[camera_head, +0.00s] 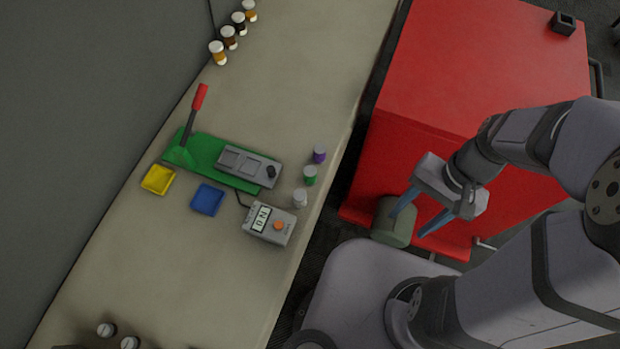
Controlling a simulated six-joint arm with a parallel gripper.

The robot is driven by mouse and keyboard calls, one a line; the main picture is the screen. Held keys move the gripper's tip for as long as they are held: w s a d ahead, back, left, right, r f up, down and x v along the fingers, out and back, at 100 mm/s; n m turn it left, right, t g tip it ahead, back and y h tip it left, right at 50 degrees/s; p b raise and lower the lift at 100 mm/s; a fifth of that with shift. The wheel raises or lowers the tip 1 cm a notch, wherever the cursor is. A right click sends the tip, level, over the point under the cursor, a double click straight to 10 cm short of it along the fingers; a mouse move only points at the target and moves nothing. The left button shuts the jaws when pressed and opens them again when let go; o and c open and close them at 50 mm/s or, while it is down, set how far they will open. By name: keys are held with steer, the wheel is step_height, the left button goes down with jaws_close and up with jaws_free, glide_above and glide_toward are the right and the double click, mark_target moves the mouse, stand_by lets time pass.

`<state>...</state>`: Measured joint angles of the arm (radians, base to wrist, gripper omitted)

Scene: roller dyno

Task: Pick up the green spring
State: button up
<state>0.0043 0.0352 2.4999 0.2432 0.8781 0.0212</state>
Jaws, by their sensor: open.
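The green spring (310,175) looks like a small green upright cylinder with a pale top. It stands on the beige bench (300,100) near its right edge, between a purple one (319,154) and a whitish one (300,198). My gripper (420,222) has two blue fingers spread apart with nothing held. It is off to the right of the bench, well away from the green spring, and appears above a dark green cylindrical container (393,224).
A green lever press (205,160) with a red handle stands left of the springs. A grey meter (269,224), a blue tray (207,199) and a yellow tray (158,179) are nearby. Several small bottles (229,37) line the back. A red cabinet (450,80) is right of the bench.

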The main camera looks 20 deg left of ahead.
steer(key=s+a+f+m+g+y+b, duration=0.2)
steer(key=a+f+m+g+y+b, duration=0.3)
steer(key=a, duration=0.6)
steer(key=m+t+y+b, duration=0.4)
steer(key=m+y+b, duration=0.2)
steer(key=m+y, duration=0.3)
glide_toward(311, 172)
steer(key=s+a+y, duration=0.1)
steer(key=a, duration=0.4)
steer(key=shift+s+a+f+n+b, duration=0.25)
steer(key=shift+a+f+n+b, duration=0.2)
steer(key=shift+f, duration=0.25)
steer(key=shift+a+f, duration=0.35)
steer(key=shift+a, duration=0.15)
steer(key=shift+r+p+x, duration=0.2)
steer(key=shift+p+x, duration=0.45)
steer(key=shift+x, duration=0.8)
steer(key=shift+p+x, duration=0.8)
steer(key=shift+x, duration=1.4)
steer(key=shift+w, duration=0.1)
